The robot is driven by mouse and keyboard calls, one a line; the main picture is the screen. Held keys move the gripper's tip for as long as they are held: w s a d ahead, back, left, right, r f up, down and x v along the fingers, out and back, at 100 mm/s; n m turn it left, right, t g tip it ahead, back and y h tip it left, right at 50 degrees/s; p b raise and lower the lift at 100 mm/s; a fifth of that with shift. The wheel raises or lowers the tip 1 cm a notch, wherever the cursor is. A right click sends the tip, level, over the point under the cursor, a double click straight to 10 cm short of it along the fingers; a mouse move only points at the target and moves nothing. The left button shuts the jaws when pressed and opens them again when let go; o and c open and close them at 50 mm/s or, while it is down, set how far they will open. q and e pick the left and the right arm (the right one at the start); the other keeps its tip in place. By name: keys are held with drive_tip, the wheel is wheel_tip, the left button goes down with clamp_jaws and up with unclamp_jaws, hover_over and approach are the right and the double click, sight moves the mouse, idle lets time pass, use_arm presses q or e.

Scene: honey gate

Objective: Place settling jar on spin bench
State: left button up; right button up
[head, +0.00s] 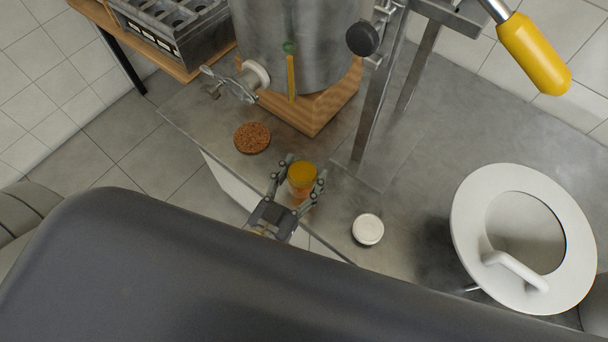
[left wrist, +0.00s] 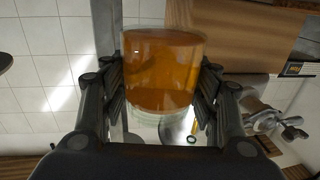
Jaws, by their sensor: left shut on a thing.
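The settling jar (head: 302,175) is a small clear jar of amber honey. My left gripper (head: 304,184) is shut on it, with one finger on each side, near the front edge of the grey metal bench (head: 430,130). In the left wrist view the jar (left wrist: 162,70) fills the space between the fingers of the left gripper (left wrist: 162,84). I cannot tell whether the jar touches the bench, or whether this bench is the spin bench. My right gripper is not in view.
A steel tank (head: 295,45) with a tap (head: 235,82) stands on a wooden block (head: 315,105). A cork disc (head: 252,138), a white lid (head: 368,229), a metal stand (head: 378,110) and a large white ring with a handle (head: 470,225) are nearby. A yellow handle (head: 533,52) juts in above.

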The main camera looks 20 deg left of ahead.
sight(307, 174)
use_arm(q)
drive_tip(key=shift+w, duration=0.3)
drive_tip(key=f, duration=0.2)
drive_tip(key=shift+w+f, duration=0.35)
drive_tip(key=shift+f, duration=0.4)
drive_tip(key=shift+f+b, duration=0.15)
drive_tip(key=shift+b, duration=0.15)
drive_tip(key=o, duration=1.3)
drive_tip(key=shift+o, duration=0.2)
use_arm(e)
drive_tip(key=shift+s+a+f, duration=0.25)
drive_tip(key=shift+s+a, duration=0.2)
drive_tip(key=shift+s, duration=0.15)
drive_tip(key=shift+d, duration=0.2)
